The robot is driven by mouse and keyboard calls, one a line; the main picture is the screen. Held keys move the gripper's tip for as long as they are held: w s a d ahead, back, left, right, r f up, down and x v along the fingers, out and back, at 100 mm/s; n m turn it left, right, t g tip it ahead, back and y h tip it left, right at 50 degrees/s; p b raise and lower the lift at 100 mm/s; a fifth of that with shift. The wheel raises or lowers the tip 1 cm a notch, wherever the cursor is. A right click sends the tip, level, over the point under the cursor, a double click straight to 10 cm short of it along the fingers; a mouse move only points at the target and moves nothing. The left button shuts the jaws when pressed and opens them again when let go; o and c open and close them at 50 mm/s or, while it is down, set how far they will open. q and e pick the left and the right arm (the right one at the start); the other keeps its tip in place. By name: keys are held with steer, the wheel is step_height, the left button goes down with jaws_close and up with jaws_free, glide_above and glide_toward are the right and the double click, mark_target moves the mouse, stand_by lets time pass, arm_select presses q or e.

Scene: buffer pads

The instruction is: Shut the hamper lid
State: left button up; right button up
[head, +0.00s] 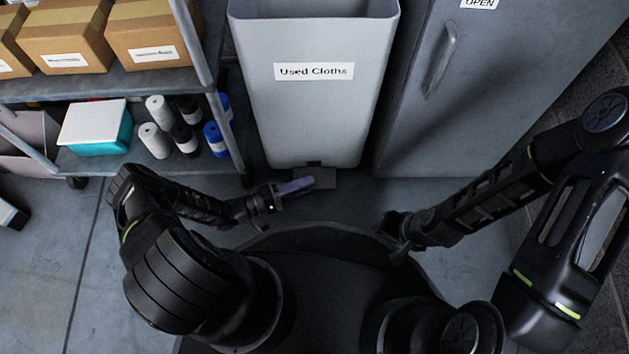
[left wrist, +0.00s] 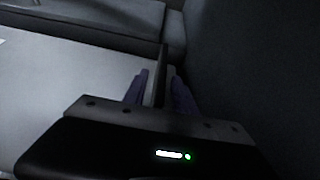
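The hamper is the tall light grey bin labelled "Used Cloths" (head: 335,115). It stands upright at the top middle of the head view. Its rim shows at the top edge, and no lid is visible in the frame. A dark pedal block (head: 318,179) sits at its foot. My left gripper (head: 298,186), with purple fingers, is low in front of the hamper by the pedal; I cannot tell if they touch. In the left wrist view its fingers (left wrist: 159,90) stand apart, with a thin dark edge seen between them. My right gripper (head: 399,246) is lower right of the hamper, its fingers unclear.
A shelf rack (head: 105,80) with cardboard boxes, a teal tub (head: 97,130) and several bottles stands left of the hamper. A grey cabinet (head: 480,90) with a handle stands close on its right. Bare floor (head: 60,235) shows at the left.

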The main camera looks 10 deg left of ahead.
arm_select(q)
steer(key=shift+x, duration=1.6)
steer(key=shift+c, duration=0.4)
jaws_close()
